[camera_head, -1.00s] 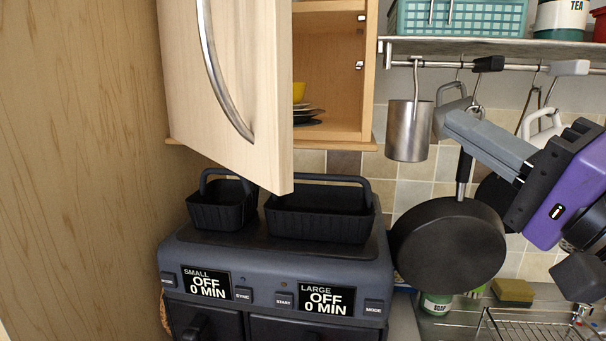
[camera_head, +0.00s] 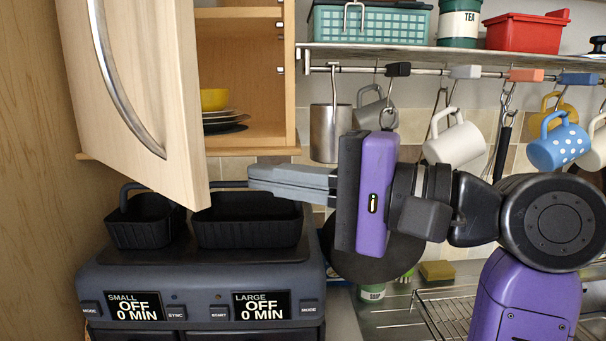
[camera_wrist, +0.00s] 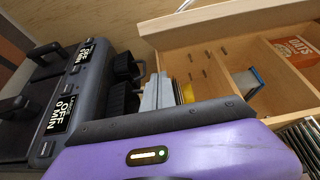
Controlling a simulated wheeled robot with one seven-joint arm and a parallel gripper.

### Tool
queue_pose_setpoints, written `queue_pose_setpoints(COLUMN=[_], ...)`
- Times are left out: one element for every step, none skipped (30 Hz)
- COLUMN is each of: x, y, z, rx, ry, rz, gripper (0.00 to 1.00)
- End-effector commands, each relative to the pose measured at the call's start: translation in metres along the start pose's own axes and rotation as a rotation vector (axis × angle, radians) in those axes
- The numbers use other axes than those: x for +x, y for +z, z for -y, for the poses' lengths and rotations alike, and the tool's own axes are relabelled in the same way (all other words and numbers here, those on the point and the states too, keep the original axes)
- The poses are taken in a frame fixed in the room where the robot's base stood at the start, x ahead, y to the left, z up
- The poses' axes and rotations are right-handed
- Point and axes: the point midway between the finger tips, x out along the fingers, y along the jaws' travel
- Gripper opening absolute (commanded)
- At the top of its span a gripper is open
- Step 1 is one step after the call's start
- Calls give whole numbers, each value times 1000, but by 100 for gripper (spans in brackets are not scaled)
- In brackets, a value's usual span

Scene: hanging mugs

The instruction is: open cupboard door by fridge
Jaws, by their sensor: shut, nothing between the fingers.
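The cupboard door (camera_head: 150,90) is pale wood with a curved metal handle (camera_head: 118,85). It stands partly open at the upper left, its free edge turned towards me. The open cupboard (camera_head: 242,75) shows a yellow bowl (camera_head: 214,99) on stacked plates. My gripper (camera_head: 252,181) is shut and empty, pointing left just below the cupboard. Its fingertips are a little right of the door's lower corner, over the back of the black baskets. In the wrist view the grey fingers (camera_wrist: 158,92) point towards the cupboard interior (camera_wrist: 215,70).
A dark two-drawer appliance (camera_head: 200,278) with two black baskets (camera_head: 248,222) stands below. Mugs hang from a rail at right, including a white mug (camera_head: 456,142) and a blue spotted mug (camera_head: 558,145). A metal cup (camera_head: 330,133) and a black pan (camera_head: 375,262) hang near my gripper.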

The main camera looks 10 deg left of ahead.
Motion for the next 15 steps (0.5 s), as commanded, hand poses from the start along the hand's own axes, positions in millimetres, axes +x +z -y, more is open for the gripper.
queue_pose_setpoints(x=[12,17,25,31,36,40,41,41,42,43,44,45,45,46,46], y=[1,1,1,1,1,4,10,15,20,23,26,30,32,34,36], z=[1,2,2,2,2,1,1,1,1,1,1,0,0,0,0], rx=[2,1,1,2,2,-1,-1,-2,-2,-2,-1,0,0,0,0], ry=[2,1,1,1,1,1,1,1,1,1,1,1,1,1,0], rz=[4,3,2,3,3,2,2,2,1,0,0,0,1,0,0], gripper=[0,0,0,0,0,0,0,0,0,0,0,0,0,0,0])
